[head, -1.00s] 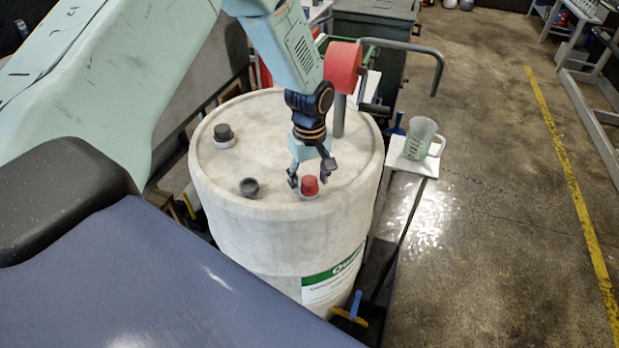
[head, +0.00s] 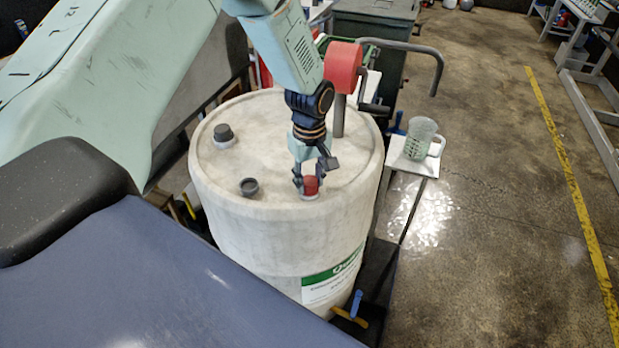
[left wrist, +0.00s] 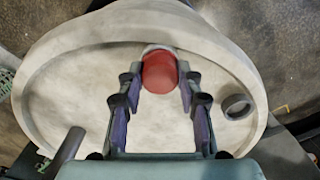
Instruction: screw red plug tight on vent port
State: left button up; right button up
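The red plug (head: 311,184) sits upright at the near right part of the white drum's top (head: 275,160). A pale collar of the port shows at its base in the left wrist view (left wrist: 158,47); the threads are hidden. My left gripper (head: 309,188) points down over the plug with one finger on each side. My right gripper is in neither view.
A grey open-topped fitting (head: 249,187) and a dark-capped fitting (head: 224,135) stand on the drum's left side. A red hand pump (head: 342,67) with a crank rises behind my gripper. A clear jug (head: 420,138) stands on a small shelf at right.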

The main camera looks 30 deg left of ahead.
pick_arm(q)
grip_shut()
jog(key=m, duration=0.4)
jog(key=shift+m, duration=0.4)
jog(key=shift+m, duration=0.3)
jog(key=m, duration=0.4)
jog(key=shift+m, duration=0.5)
jog(key=m, duration=0.5)
